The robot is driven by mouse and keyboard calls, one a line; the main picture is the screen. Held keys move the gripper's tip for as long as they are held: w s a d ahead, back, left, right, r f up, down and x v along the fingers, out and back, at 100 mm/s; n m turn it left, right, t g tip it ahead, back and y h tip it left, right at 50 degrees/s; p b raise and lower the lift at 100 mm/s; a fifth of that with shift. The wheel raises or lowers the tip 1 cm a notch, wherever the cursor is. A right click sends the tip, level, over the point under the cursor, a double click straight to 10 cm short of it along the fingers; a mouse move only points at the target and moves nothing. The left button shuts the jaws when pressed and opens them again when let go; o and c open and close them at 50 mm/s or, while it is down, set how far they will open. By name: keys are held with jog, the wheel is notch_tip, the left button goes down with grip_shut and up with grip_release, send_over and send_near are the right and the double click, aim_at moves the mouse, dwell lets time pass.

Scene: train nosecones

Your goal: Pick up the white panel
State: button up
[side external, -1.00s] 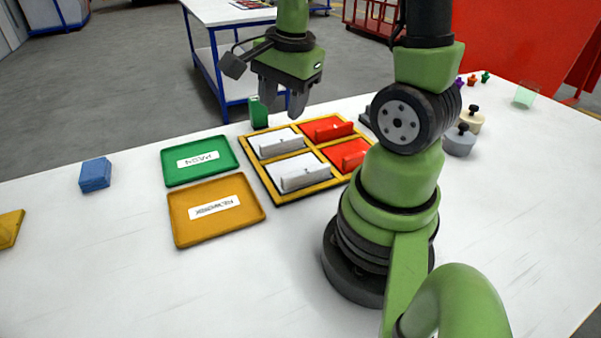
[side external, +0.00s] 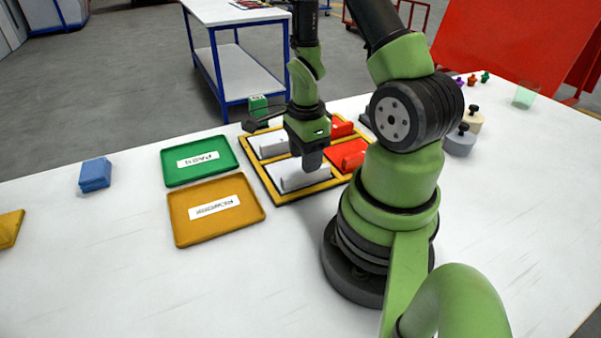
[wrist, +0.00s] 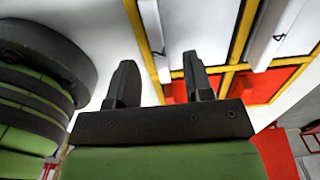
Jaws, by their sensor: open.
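Two white panels with upright ridges lie in the left half of a yellow-edged tray (side external: 277,199). The front white panel (side external: 293,182) is partly hidden by my gripper; the back white panel (side external: 266,147) lies behind it. My gripper (side external: 312,168) points down over the right end of the front panel. In the wrist view my gripper (wrist: 160,60) has its two fingers apart, with the ridge of one white panel (wrist: 152,30) showing between them. The other white panel (wrist: 272,30) is to the right there. Contact with the panel cannot be told.
Red panels (side external: 349,150) fill the tray's right half. A green tray (side external: 178,176) and an orange tray (side external: 182,230) lie left of it. A blue block (side external: 95,174) is farther left. A green box (side external: 258,106) stands behind.

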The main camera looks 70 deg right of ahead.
aim_at(298, 167)
jog(key=shift+s+f, duration=0.15)
jog(key=shift+f, duration=1.75)
grip_shut()
jog(key=shift+r, duration=0.15)
